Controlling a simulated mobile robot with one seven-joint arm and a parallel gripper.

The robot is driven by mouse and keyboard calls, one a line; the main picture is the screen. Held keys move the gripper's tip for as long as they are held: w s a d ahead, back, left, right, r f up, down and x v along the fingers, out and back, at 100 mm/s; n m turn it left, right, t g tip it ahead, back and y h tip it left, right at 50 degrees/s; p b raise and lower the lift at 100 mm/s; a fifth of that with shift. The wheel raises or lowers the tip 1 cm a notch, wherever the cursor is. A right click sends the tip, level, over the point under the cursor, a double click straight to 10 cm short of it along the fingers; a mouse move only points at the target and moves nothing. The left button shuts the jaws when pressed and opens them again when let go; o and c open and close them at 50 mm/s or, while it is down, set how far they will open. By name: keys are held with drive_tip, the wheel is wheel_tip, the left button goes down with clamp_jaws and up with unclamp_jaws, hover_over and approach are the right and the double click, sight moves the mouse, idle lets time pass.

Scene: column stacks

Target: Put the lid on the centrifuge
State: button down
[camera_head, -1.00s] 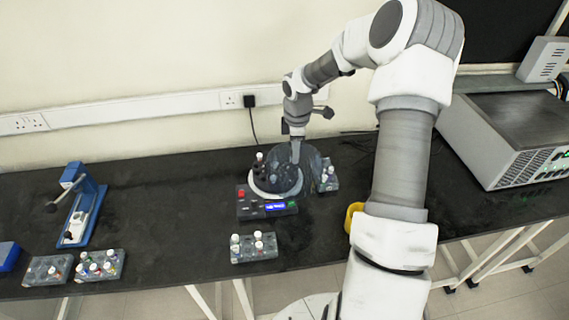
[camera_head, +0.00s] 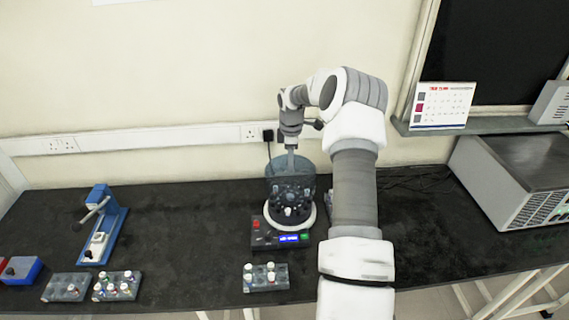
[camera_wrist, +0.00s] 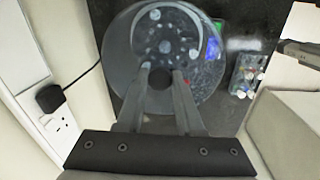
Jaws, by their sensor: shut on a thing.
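The centrifuge (camera_head: 262,238) is a dark unit with a white rim, a red button and a lit blue display, standing on the black bench. Its dark rotor (camera_head: 289,211) holds at least one white-capped tube. The lid (camera_head: 276,181) is a clear, bluish round cover. My gripper (camera_head: 291,167) is shut on the lid's knob from above. In the wrist view, the two fingers pinch the dark knob (camera_wrist: 160,79) and the wide lid (camera_wrist: 117,72) overlaps the rotor seen through it. The lid is over the centrifuge, roughly level; I cannot tell whether its edge touches the white rim.
A blue press (camera_head: 103,228) and more racks (camera_head: 117,286) are at left. A grey box (camera_head: 510,178) is at right.

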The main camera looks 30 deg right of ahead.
drive_tip(key=shift+f+b, duration=1.05)
drive_tip(key=shift+f, duration=0.9)
drive_tip(key=shift+f+b, duration=0.55)
drive_tip(key=shift+f, duration=0.1)
idle(0.7)
drive_tip(key=shift+f+b, duration=2.05)
drive_tip(key=shift+f, duration=1.1)
drive_tip(key=shift+f, duration=0.1)
unclamp_jaws()
wheel_tip(320, 180, up, 6)
drive_tip(key=p, duration=0.3)
idle(0.4)
